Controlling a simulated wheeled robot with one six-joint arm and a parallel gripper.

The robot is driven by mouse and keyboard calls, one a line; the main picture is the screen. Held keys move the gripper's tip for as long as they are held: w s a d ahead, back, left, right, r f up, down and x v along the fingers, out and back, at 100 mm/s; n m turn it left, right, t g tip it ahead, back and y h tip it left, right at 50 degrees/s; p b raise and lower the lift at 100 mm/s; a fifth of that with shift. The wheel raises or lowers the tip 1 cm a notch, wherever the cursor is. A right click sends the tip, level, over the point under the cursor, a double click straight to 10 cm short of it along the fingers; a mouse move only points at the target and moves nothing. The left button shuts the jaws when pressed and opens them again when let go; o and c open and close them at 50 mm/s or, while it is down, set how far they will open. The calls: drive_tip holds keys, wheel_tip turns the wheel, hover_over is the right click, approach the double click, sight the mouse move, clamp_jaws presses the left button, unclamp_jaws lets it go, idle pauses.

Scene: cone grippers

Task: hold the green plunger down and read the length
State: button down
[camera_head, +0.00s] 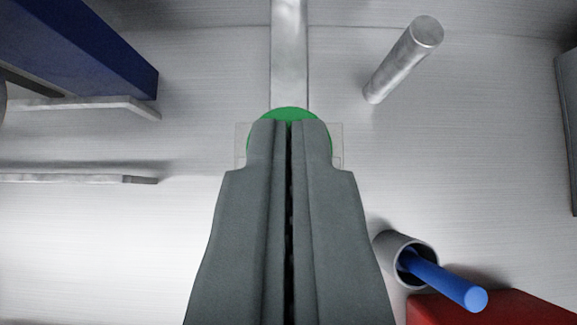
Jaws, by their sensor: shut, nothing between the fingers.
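The green plunger (289,113) shows as a round green top in the upper middle of the head camera view. My gripper (289,124) is shut and empty, its two dark fingers side by side. The fingertips cover most of the plunger's top, leaving its far rim and thin side edges visible. I cannot tell whether the fingertips touch it or how far down it is. A pale, see-through square piece (240,142) shows around the plunger. No length reading can be seen.
A flat metal bar (289,55) runs up behind the plunger. A metal rod (404,58) stands to the right. A grey tube (389,249) holding a blue rod (445,281) is at lower right, near a red block (490,309). A blue block (85,50) and metal strips (75,179) are left.

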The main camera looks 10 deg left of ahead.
idle(0.3)
drive_tip(key=shift+f, duration=2)
wheel_tip(320, 180, up, 5)
drive_tip(key=v, duration=1)
drive_tip(key=shift+r, duration=0.4)
